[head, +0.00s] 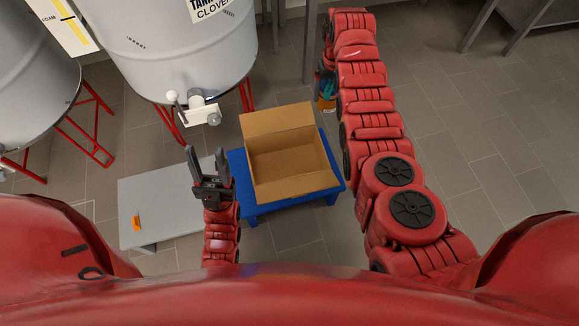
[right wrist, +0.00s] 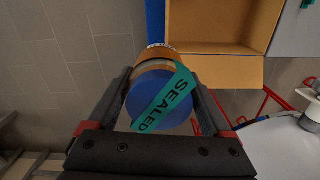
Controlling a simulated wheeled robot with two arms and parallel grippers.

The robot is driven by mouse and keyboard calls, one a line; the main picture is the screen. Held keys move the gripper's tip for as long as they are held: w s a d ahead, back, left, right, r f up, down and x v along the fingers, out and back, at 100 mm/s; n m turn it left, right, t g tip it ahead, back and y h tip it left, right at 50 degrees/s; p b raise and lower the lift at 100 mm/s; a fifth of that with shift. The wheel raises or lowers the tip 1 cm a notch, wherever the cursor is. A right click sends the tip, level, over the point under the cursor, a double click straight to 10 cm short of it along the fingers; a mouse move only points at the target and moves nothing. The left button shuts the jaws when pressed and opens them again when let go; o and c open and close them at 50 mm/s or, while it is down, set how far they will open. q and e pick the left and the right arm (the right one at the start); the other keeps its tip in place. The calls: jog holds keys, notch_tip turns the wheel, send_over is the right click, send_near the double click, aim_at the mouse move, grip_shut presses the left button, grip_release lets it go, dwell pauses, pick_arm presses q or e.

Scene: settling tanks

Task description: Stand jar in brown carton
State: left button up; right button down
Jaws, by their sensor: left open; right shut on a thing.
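The brown carton (head: 290,184) stands open and looks empty on a low blue stand (head: 250,211) in the head view. Its inside and a flap also show at the top of the right wrist view (right wrist: 228,70). My right gripper (right wrist: 163,88) is shut on the jar (right wrist: 155,98), an amber jar with a blue lid and a green tape reading SEALED. In the head view the jar (head: 327,103) is right of the carton, partly hidden by my right arm, apart from the carton. My left gripper (head: 208,170) is open and empty, left of the carton.
A low grey table (head: 160,195) with a small orange item (head: 136,223) stands left of the blue stand. A large pale tank (head: 180,50) with a valve (head: 200,110) and red legs is behind the carton. Tiled floor is free on the right.

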jog(key=s+a+f+n, duration=0.1)
jog(key=s+a+f, duration=1)
jog(key=f, duration=0.4)
jog(key=f+b, duration=0.1)
jog(key=f, duration=0.1)
jog(key=a+f+b, duration=0.1)
jog(key=f, duration=0.2)
jog(key=f+b, duration=0.1)
jog(key=f, duration=0.1)
jog(key=shift+w+a+f, duration=0.15)
jog(key=shift+w+a, duration=0.1)
jog(key=shift+w, duration=0.05)
jog(key=shift+f+b, duration=1.25)
jog(key=shift+f, duration=0.35)
grip_release()
jog(key=shift+r, duration=0.1)
